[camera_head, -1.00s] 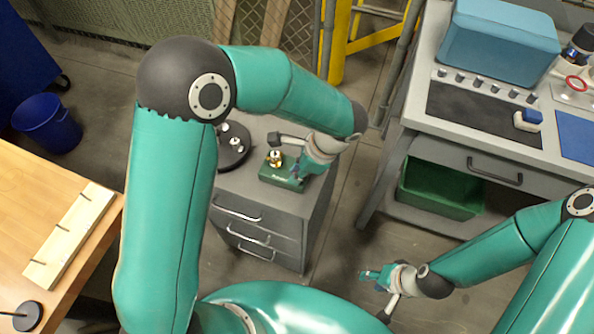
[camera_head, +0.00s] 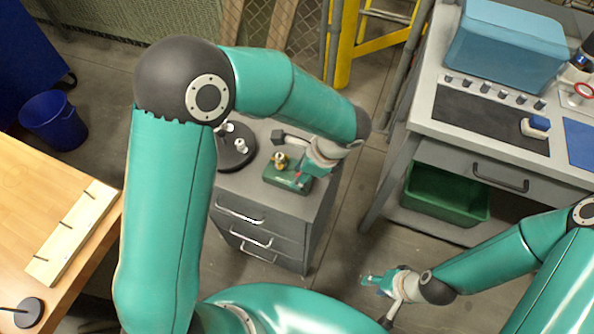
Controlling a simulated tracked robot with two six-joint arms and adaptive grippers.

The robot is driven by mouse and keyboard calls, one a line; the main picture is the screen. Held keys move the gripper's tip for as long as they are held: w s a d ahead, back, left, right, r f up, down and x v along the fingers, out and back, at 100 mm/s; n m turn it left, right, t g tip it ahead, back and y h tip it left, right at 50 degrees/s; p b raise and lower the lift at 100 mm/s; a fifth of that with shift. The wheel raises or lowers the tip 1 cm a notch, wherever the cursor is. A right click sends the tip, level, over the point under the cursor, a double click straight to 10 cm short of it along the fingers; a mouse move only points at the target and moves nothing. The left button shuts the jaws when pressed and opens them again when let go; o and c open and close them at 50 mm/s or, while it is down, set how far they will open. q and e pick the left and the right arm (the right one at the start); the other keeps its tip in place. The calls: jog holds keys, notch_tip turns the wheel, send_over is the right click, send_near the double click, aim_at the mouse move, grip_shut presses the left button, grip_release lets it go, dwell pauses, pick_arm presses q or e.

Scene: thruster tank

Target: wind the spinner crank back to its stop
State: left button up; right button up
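A small green box-shaped base with a brass-coloured fitting on top, apparently the spinner (camera_head: 272,177), sits on the grey drawer cabinet in the middle. A dark block on a grey bar (camera_head: 279,137) shows just behind it. My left gripper (camera_head: 301,176) reaches down from the upper right to the right end of the green base. A small red spot shows at its fingertips. The crank cannot be made out clearly, and whether the fingers touch or hold it is too small to tell. My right gripper (camera_head: 374,281) hangs low over the floor, away from the cabinet; its finger gap is unclear.
A dark round stand with white pegs (camera_head: 236,150) is left of the green base on the cabinet (camera_head: 262,213). A workbench (camera_head: 440,128) with a blue case (camera_head: 507,45) stands right, a green bin (camera_head: 446,196) below. A wooden table (camera_head: 35,185) is at left.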

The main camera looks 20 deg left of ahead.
pick_arm(q)
jog(key=v, duration=1.2)
dwell(0.5)
